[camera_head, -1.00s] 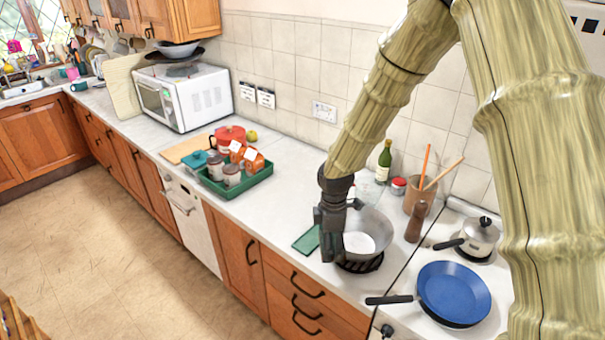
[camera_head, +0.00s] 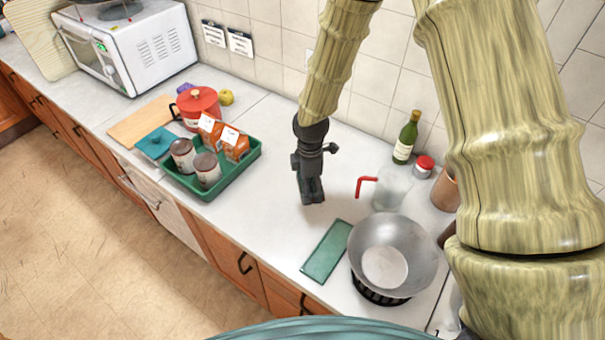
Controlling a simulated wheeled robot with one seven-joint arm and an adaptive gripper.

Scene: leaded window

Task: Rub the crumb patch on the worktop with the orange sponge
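My gripper (camera_head: 311,198) points down over the bare worktop (camera_head: 270,170), between the green tray and the steel wok. Its fingers look close together and partly overlap from this angle; I cannot tell whether they are open or shut. I see no sponge at the fingers. I cannot make out an orange sponge or a crumb patch anywhere in view. My arm hides part of the wall and the right side of the worktop.
A green tray (camera_head: 210,191) holds two jars (camera_head: 206,170) and orange cartons (camera_head: 236,145). A red pot (camera_head: 199,106) stands behind it. A flat green slab (camera_head: 327,252) lies beside the wok (camera_head: 420,255). A jug (camera_head: 392,188) and a bottle (camera_head: 406,138) stand near the wall.

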